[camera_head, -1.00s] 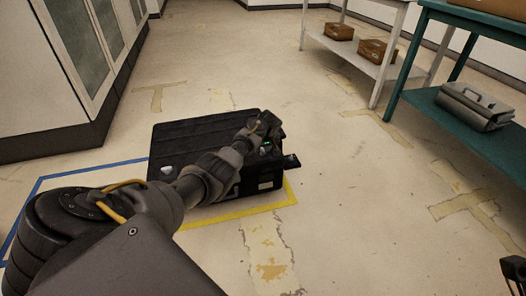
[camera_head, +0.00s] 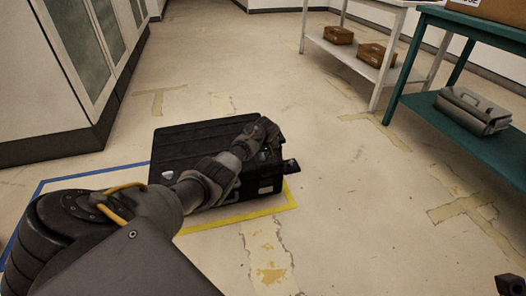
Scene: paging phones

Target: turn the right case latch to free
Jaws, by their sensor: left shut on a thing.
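A black case (camera_head: 195,140) stands on the floor, its front towards me. My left arm reaches across it, and my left gripper (camera_head: 270,146) is at the right part of the case. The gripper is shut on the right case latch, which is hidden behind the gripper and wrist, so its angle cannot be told. A small silver latch (camera_head: 168,174) shows at the left of the case front. A dark part, perhaps of my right gripper (camera_head: 511,285), shows at the bottom right corner, too cut off to tell its jaws.
Yellow tape (camera_head: 240,216) and blue tape (camera_head: 85,174) mark the floor around the case. A grey cabinet (camera_head: 50,80) stands at left. A teal shelf (camera_head: 425,105) with a grey toolbox (camera_head: 472,110) and a white shelf (camera_head: 345,52) with brown boxes stand at right. The floor between is clear.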

